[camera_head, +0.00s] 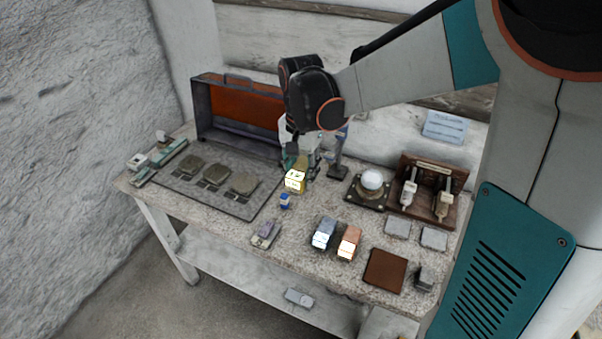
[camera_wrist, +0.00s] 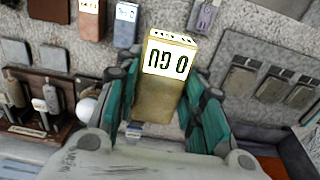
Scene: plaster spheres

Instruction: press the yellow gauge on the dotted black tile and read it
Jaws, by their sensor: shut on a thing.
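The yellow gauge (camera_head: 295,183) is held upright in my gripper (camera_head: 299,165), over the middle of the table. In the wrist view my gripper (camera_wrist: 165,105) has its green-padded fingers on both sides of the yellow gauge (camera_wrist: 157,100). Its lit white face carries large dark characters that appear upside down there; I cannot read them surely. Whether the gauge's foot touches anything is hidden.
A blue gauge (camera_head: 324,233) and an orange gauge (camera_head: 349,243) stand at the front, with a grey device (camera_head: 265,233) to their left. A small blue object (camera_head: 285,201) stands close to my gripper. An orange-lined case (camera_head: 240,108) is behind. A wooden rack (camera_head: 430,175) stands right.

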